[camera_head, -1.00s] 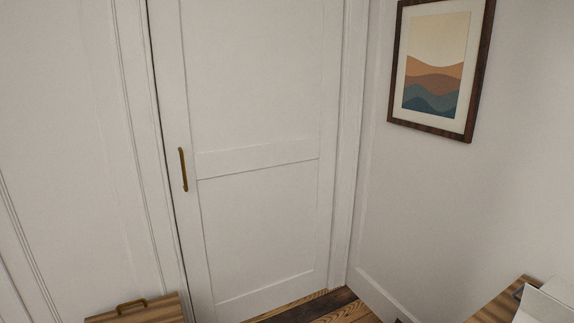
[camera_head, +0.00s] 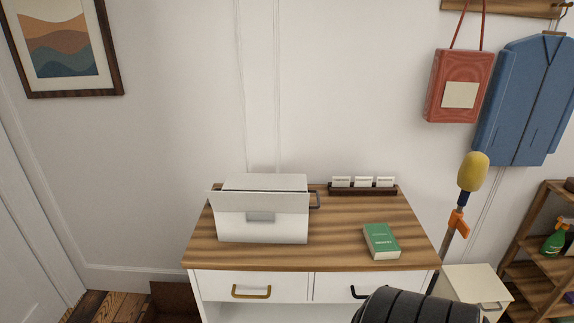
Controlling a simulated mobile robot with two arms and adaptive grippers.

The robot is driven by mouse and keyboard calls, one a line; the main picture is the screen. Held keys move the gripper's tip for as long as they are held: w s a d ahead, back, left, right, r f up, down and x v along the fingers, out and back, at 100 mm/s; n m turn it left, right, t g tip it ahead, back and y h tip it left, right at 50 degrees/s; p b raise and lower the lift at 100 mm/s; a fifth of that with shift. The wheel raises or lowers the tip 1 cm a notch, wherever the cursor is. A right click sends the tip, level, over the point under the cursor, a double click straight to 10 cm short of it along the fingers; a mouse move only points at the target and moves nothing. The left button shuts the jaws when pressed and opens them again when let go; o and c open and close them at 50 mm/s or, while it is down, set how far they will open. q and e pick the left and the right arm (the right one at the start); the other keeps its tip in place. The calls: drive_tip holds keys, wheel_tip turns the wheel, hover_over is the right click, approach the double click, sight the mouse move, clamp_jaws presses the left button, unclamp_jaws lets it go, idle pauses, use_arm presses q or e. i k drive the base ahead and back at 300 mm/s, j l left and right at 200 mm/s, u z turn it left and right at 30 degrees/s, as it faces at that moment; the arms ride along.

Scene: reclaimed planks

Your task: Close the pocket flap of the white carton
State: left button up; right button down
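The white carton (camera_head: 280,228) stands on the wooden top of a cabinet, left of its middle. A pale flap panel (camera_head: 235,201) spans the upper front of the carton and sticks out past its left side, so it does not lie flush. A grey patch shows on the front below the panel's edge. The carton's top surface (camera_head: 265,182) shows behind the panel. Neither of my grippers is in view, and nothing touches the carton.
The wooden cabinet top (camera_head: 335,232) also holds a green book (camera_head: 381,241) and a dark card holder (camera_head: 362,190) at the back. Drawers with handles are below. A yellow-headed duster (camera_head: 473,172) stands at the right. A black rounded form, probably mine, covers the lower right front.

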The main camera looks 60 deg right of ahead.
sight(239, 202)
drive_tip(key=z, duration=1.65)
drive_tip(key=l+z, duration=0.2)
drive_tip(key=l, duration=0.25)
